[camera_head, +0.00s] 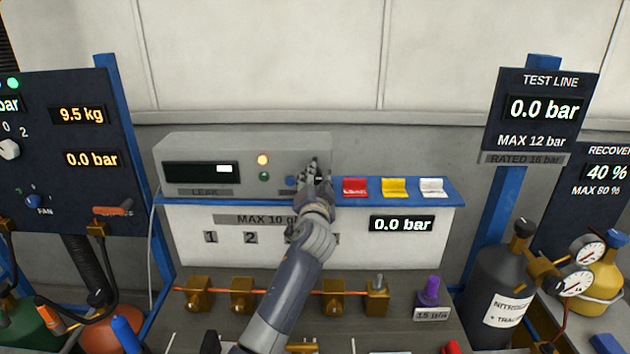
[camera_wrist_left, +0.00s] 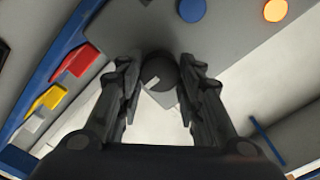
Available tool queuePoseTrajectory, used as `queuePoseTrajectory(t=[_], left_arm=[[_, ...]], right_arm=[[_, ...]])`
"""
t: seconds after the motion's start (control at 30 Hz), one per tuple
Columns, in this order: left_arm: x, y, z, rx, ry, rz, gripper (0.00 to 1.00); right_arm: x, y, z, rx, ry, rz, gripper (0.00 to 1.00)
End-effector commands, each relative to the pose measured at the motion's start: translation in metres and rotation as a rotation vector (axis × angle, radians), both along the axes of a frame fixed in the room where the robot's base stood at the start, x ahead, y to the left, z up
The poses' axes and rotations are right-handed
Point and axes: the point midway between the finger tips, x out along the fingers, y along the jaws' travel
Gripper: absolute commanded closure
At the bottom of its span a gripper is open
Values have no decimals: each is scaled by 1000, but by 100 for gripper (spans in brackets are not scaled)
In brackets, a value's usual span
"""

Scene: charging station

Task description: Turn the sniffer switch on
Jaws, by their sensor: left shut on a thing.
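The sniffer box (camera_head: 245,146) is a grey case on the blue shelf, with a dark display, an orange lamp, a green lamp and a blue button. Its switch is a dark round knob (camera_wrist_left: 158,72) with a pale mark, seen in the left wrist view. My left gripper (camera_head: 314,173) reaches the right end of the box front and covers the knob in the head view. In the left wrist view the two fingers of my left gripper (camera_wrist_left: 160,90) stand on either side of the knob, shut on it. My right gripper is not in view.
Red (camera_head: 355,187), yellow (camera_head: 394,187) and white (camera_head: 431,187) flip covers sit on the shelf just right of my left gripper. Brass valves (camera_head: 242,294) line the pipe below. A dark nitrogen cylinder (camera_head: 503,280) stands at the right.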

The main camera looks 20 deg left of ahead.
Motion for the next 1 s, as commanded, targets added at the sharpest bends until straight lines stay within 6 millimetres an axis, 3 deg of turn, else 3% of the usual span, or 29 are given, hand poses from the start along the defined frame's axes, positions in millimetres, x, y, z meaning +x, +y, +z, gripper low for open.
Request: queuePoseTrajectory(t=[0.03,0.17,0.2,0.27,0.67,0.87,1.0], left_arm=[[1,1,9,4,-16,-1,90],[1,1,9,4,-16,-1,90],[1,1,9,4,-16,-1,57],[1,1,8,3,-14,0,46],[-2,-1,2,-1,-5,0,46],[-22,-7,1,-2,-5,-1,46],[-45,-14,1,-3,-5,-1,46]], right_arm=[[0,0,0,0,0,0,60],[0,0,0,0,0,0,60],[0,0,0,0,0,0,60],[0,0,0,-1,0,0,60],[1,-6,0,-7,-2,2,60],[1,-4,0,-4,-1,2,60],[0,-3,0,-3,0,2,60]])
